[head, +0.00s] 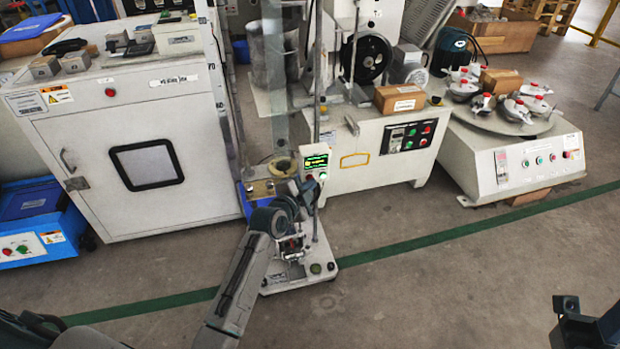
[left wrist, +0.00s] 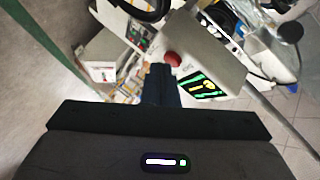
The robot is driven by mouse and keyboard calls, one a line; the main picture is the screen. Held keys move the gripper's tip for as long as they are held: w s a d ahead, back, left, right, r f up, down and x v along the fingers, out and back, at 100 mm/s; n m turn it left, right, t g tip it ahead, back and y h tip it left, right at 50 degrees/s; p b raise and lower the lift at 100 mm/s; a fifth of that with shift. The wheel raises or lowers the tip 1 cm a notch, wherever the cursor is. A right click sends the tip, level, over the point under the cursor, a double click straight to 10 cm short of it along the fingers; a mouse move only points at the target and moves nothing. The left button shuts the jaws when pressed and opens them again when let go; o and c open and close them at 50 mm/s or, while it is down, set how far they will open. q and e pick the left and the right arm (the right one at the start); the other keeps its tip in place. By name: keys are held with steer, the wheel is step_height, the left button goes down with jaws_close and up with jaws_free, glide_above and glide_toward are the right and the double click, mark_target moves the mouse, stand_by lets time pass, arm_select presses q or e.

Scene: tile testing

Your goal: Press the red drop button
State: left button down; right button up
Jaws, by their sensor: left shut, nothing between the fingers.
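The red button (left wrist: 173,58) is a round red cap on a light control box (left wrist: 205,70), beside a lit green and yellow display (left wrist: 196,85) in the left wrist view. In the head view the control box's lit display (head: 317,160) stands at the middle, on the upright testing machine. My left gripper (head: 308,187) is close in front of and below that box. In the left wrist view its fingers (left wrist: 161,72) are shut and empty, with the tips just short of the red button in the picture. I cannot tell whether they touch it. My right gripper (head: 580,312) is at the lower right, far from the box.
A white cabinet (head: 105,150) with a dark window stands on the left. A white machine with a button panel (head: 407,136) and a cardboard box (head: 400,98) stands to the right. A round-table machine (head: 525,170) is farther right. The floor (head: 440,290) in front is clear.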

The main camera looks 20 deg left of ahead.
arm_select(q)
steer(key=shift+s+d, duration=0.35)
steer(key=shift+s, duration=0.15)
steer(key=shift+s+d+p, duration=0.45)
steer(key=shift+s+d, duration=0.25)
steer(key=shift+s, duration=0.35)
steer(key=shift+s+d+p, duration=0.45)
steer(key=shift+s+d, duration=0.25)
steer(key=shift+s, duration=0.3)
